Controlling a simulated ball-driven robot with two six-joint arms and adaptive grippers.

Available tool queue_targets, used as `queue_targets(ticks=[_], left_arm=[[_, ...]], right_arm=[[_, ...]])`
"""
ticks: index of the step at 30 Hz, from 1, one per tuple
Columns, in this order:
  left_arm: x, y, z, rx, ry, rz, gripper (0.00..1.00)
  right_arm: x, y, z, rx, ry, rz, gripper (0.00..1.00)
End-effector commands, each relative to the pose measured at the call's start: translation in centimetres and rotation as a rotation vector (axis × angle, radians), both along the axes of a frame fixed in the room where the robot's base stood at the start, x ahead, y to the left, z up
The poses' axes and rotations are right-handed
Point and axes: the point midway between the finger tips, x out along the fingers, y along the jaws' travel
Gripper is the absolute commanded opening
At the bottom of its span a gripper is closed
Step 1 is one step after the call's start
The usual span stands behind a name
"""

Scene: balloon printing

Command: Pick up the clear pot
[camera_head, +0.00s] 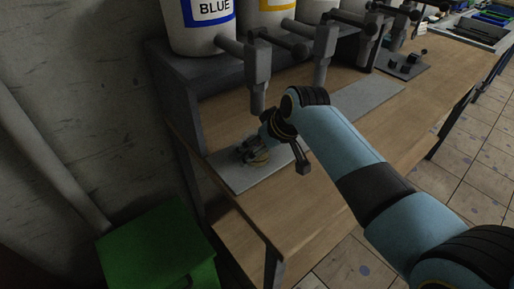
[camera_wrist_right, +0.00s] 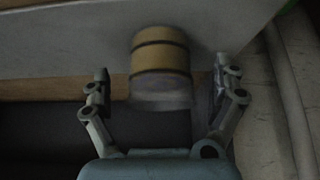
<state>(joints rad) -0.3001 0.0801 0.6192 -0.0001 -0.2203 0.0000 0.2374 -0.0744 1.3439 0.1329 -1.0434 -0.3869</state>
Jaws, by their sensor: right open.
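The clear pot (camera_head: 260,159) is small and sits on the grey strip near the left end of the bench, partly hidden by my right gripper. In the right wrist view the pot (camera_wrist_right: 160,58) shows a tan, dark-banded body and a see-through greyish part nearer my gripper. My right gripper (camera_head: 254,150) is at the pot. In the wrist view its two fingers stand apart on either side of the pot, with a visible gap at each side. My left gripper is not in view.
A dark raised shelf holds several large paint containers, including one marked BLUE (camera_head: 208,28). Grey dispenser taps (camera_head: 258,75) hang over the strip (camera_head: 362,104). A green bin (camera_head: 155,248) stands at lower left beside the wall. Bare wood (camera_head: 250,216) lies along the bench front.

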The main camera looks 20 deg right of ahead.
Motion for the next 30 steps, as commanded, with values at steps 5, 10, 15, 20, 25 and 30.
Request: queue_targets(ticks=[5, 10, 15, 20, 25, 30], left_arm=[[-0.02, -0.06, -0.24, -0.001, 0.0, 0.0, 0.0], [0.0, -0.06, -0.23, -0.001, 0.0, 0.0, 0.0], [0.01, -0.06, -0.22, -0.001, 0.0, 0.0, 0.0], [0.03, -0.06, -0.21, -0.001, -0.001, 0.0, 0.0], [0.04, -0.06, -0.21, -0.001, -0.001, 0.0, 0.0], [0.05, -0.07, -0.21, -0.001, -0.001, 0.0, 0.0]], right_arm=[[0.84, 0.34, -1.5, 0.001, 0.0, -0.001, 0.94], [0.9, 0.36, -1.59, 0.001, 0.0, -0.001, 0.94], [0.89, 0.36, -1.57, 0.001, 0.0, -0.001, 0.81], [0.88, 0.35, -1.57, 0.001, 0.0, -0.001, 0.6], [0.87, 0.35, -1.57, 0.001, 0.0, -0.001, 0.38], [0.91, 0.35, -1.52, 0.001, -0.001, -0.001, 0.21]])
